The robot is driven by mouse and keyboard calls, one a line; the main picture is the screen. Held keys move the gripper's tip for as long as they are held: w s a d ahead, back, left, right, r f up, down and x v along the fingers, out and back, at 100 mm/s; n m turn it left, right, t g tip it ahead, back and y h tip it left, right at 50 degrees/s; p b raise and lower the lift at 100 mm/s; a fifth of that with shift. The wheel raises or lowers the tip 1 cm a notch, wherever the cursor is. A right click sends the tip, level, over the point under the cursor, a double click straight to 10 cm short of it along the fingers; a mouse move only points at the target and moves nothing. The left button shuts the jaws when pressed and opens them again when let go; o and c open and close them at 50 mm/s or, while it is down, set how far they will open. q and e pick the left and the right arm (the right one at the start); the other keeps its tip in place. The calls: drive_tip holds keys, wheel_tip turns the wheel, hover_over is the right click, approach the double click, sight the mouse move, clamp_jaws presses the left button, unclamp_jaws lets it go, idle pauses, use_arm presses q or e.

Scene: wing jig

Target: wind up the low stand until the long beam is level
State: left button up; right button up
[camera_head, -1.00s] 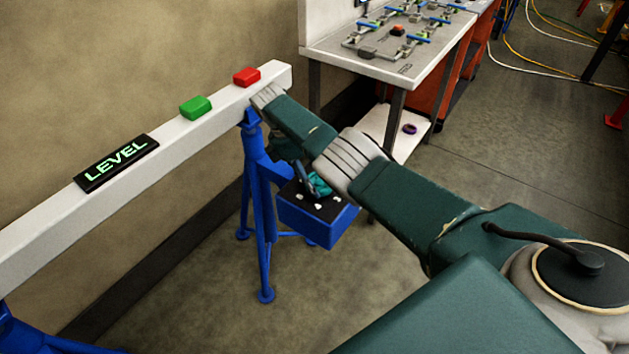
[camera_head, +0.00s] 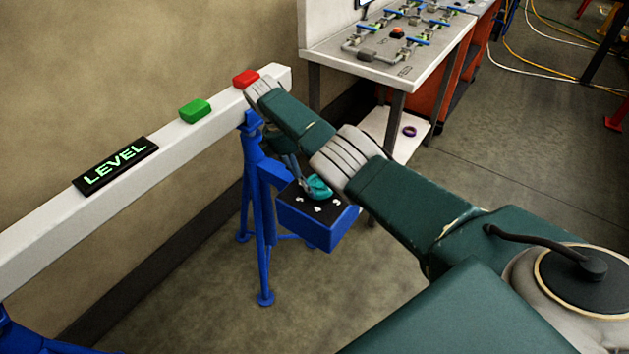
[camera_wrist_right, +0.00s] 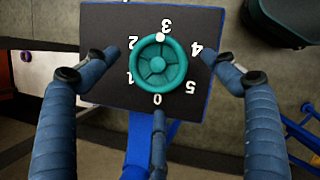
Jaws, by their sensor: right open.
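The long white beam (camera_head: 60,223) lies across blue stands in the head view. A black display on it (camera_head: 116,164) reads LEVEL in green letters. The blue stand (camera_head: 262,215) carries a box (camera_head: 318,226) with a teal handwheel (camera_head: 318,187) on its black dial face. In the right wrist view the handwheel (camera_wrist_right: 158,62) sits among the numbers 0 to 5, its white mark at the 3. My right gripper (camera_wrist_right: 154,62) is open, its fingers apart around the handwheel without visible contact. My left gripper is not in view.
A green block (camera_head: 195,111) and a red block (camera_head: 246,78) sit on the beam. A white workbench (camera_head: 400,68) with fixtures stands behind. Another blue stand (camera_head: 40,340) shows at the lower left. Open floor (camera_head: 480,180) lies to the right.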

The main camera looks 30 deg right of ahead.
drive_tip(key=v, duration=0.8)
drive_tip(key=shift+r, duration=0.35)
drive_tip(key=shift+a+f, duration=0.1)
